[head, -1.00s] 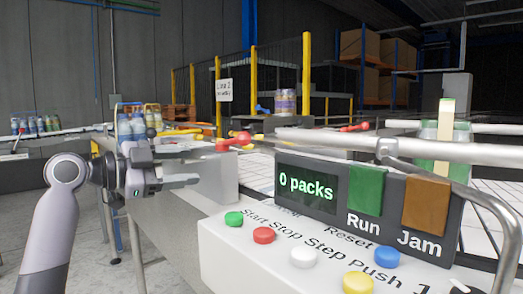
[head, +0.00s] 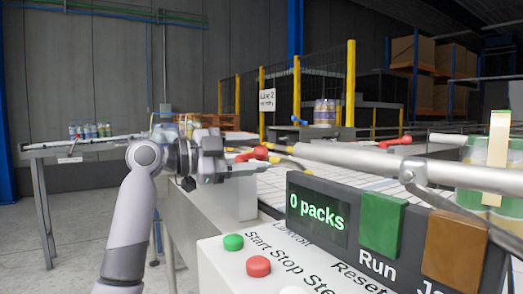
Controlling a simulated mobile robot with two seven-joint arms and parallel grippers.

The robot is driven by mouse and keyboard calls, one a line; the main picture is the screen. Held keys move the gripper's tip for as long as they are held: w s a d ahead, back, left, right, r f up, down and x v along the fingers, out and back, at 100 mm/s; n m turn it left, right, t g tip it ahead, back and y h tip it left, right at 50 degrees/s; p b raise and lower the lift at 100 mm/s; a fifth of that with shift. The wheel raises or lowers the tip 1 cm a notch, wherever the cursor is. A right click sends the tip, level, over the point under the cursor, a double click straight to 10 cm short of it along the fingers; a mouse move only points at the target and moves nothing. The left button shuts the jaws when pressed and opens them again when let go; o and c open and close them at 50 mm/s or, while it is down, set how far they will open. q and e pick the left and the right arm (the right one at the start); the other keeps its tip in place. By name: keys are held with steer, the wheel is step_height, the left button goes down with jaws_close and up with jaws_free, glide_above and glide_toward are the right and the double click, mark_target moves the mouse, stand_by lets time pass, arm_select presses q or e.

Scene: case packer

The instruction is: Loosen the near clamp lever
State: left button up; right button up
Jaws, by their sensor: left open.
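A clamp lever with a red grip (head: 255,154) is at the near end of the white guide rail, left of the display panel. A second red-gripped lever (head: 397,142) is farther back on the right. My left gripper (head: 258,167) is open, with its fingers pointing right, and appears just below and in front of the nearer red lever in the picture. I cannot tell whether it touches the lever. Part of the lever is hidden behind my gripper. My right gripper is not in view.
The control box with a "0 packs" display (head: 317,216), a green button (head: 233,242) and a red button (head: 258,266) fills the lower right. A long rail (head: 350,155) runs above it. The floor at left is clear.

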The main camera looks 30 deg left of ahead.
arm_select(q)
steer(key=shift+x, duration=1.2)
steer(key=shift+c, duration=0.3)
jaws_close()
steer(key=shift+s+a+m+g+h, duration=0.35)
steer(key=shift+s+m+g+h, duration=0.1)
steer(key=shift+m+g+h, duration=0.35)
steer(key=shift+s+a+m+g+h, duration=0.4)
steer(key=shift+m+g+h, duration=0.3)
steer(key=shift+g+h, duration=0.15)
